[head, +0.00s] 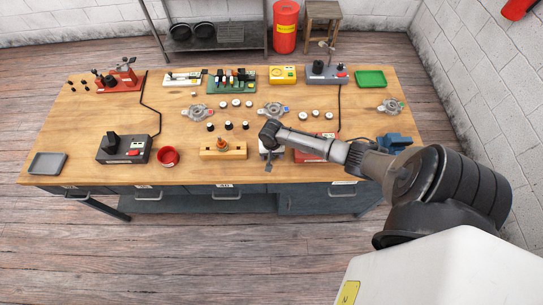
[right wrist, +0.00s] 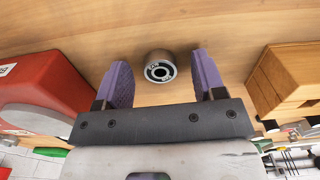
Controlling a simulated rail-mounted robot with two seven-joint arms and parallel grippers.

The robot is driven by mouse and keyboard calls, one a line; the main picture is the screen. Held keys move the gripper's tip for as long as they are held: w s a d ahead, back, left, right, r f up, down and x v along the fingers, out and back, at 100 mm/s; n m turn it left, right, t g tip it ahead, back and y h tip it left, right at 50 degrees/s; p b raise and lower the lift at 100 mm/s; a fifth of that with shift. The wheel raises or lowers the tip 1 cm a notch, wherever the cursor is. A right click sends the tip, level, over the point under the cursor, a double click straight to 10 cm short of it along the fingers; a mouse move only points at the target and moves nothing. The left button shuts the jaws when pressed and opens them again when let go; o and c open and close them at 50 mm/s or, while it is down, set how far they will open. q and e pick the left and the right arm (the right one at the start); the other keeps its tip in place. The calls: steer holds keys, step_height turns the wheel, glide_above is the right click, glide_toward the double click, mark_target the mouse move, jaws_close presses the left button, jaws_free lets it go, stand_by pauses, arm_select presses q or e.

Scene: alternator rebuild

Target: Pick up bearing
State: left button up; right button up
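A bearing (right wrist: 159,68), a short steel ring with a dark seal and a centre hole, lies on the wooden table in the right wrist view. My right gripper (right wrist: 160,75) is open, with its two purple fingers on either side of the bearing's line and the bearing near the fingertips. I cannot tell whether they touch it; gaps show on both sides. In the head view the right gripper (head: 269,160) points down near the table's front edge, and it hides the spot beneath it. My left gripper is not in view.
A wooden block fixture (head: 222,151) stands left of the right gripper and a red unit (head: 315,154) stands right. Several small round parts (head: 236,102) and metal housings (head: 272,109) lie behind. A red bowl (head: 168,157) and grey tray (head: 47,163) are at left.

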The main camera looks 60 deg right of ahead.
steer(key=c, duration=1)
steer(key=shift+r, duration=0.1)
